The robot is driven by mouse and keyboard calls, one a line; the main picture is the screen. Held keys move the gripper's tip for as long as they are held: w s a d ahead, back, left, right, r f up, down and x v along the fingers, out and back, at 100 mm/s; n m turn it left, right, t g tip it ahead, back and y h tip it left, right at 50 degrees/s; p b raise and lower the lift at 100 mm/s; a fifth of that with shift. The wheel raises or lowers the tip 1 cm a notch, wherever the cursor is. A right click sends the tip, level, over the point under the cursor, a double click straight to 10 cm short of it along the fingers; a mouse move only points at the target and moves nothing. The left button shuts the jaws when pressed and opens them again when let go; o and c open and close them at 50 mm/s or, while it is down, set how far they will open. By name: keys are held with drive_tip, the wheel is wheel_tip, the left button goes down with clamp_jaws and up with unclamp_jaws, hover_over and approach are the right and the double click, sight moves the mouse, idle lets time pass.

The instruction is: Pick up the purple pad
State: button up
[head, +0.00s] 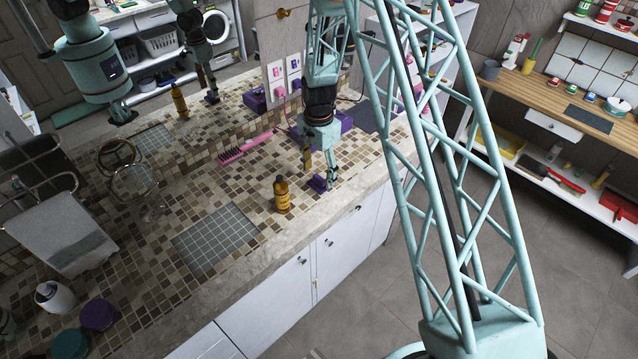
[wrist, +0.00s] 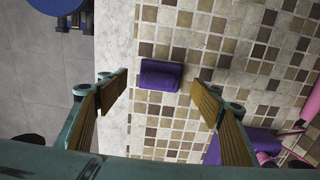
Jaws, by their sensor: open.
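The purple pad (head: 317,184) lies on the tiled counter near its front edge, just below my gripper (head: 319,168). In the wrist view the pad (wrist: 160,75) is a small rounded purple block lying flat on the tiles. My gripper (wrist: 160,88) is open, its two wood-coloured fingers spread to the left and right of the pad with gaps on both sides. Nothing is between the fingers apart from the view of the pad below. In the head view the fingertips partly cover the area beside the pad.
An amber bottle (head: 282,195) stands left of the pad. A pink hairbrush (head: 245,147) lies farther back. A larger purple object (wrist: 229,149) with a pink cord lies nearby at lower right in the wrist view. A grey tile mat (head: 214,240) lies on the counter at left.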

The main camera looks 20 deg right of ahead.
sight(319, 177)
drive_tip(key=shift+f+p, duration=0.45)
drive_tip(key=shift+f, duration=1.5)
drive_tip(key=c, duration=1)
